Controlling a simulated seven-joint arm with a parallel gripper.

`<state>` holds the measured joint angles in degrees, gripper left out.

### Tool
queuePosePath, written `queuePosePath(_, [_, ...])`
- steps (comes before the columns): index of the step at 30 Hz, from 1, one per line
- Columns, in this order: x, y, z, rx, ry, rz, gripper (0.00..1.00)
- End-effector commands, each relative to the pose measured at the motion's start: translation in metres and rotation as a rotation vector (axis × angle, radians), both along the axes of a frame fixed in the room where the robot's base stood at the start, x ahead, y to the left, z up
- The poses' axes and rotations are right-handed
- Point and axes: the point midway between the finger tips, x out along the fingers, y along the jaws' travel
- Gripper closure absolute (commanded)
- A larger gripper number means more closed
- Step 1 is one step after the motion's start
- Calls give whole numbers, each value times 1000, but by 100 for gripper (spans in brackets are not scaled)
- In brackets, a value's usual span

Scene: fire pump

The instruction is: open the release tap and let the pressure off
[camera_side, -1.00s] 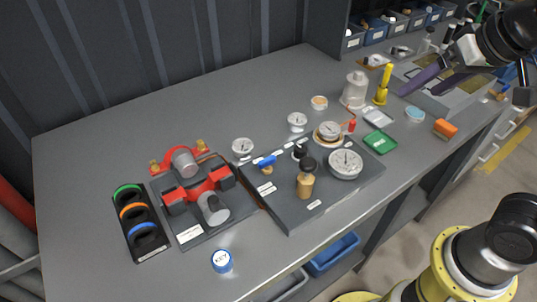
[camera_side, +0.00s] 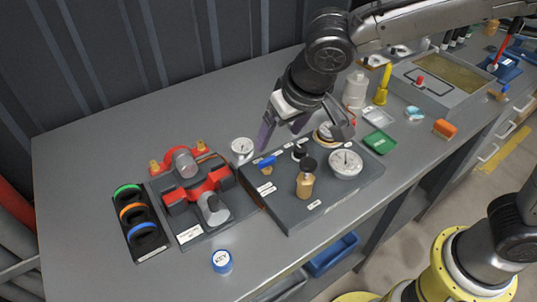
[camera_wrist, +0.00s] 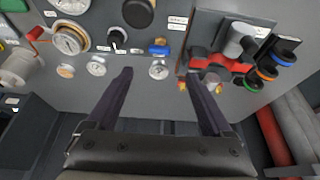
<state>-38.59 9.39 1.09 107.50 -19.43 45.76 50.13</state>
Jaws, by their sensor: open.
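A dark panel (camera_side: 290,215) on the bench carries several fittings. A tap with a blue handle (camera_side: 267,162) stands near its left edge; it also shows in the wrist view (camera_wrist: 158,48). Beside it is a small black knob (camera_side: 299,152), seen too in the wrist view (camera_wrist: 117,36). A brass body with a black top (camera_side: 306,180) stands at the front. The labels are too small to read, so which is the release tap I cannot tell. My gripper (camera_side: 303,138) is open and empty above the panel's back side, apart from the blue tap.
A large gauge (camera_side: 346,164) sits on the panel's right; a smaller gauge (camera_side: 242,148) stands behind its left side. A red-and-grey coupling (camera_side: 197,190) is to the left, beside a rack of coloured rings (camera_side: 138,220). A green tray (camera_side: 380,142) lies right. The back-left bench is clear.

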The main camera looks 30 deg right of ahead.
Motion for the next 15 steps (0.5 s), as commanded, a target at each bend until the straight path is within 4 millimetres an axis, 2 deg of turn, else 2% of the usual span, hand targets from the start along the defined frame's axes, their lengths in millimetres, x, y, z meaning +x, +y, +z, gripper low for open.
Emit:
queuePosePath(9, [24,-1,-59,-3,4,-3,15])
queuePosePath(15, [36,-1,-86,-1,2,-3,15])
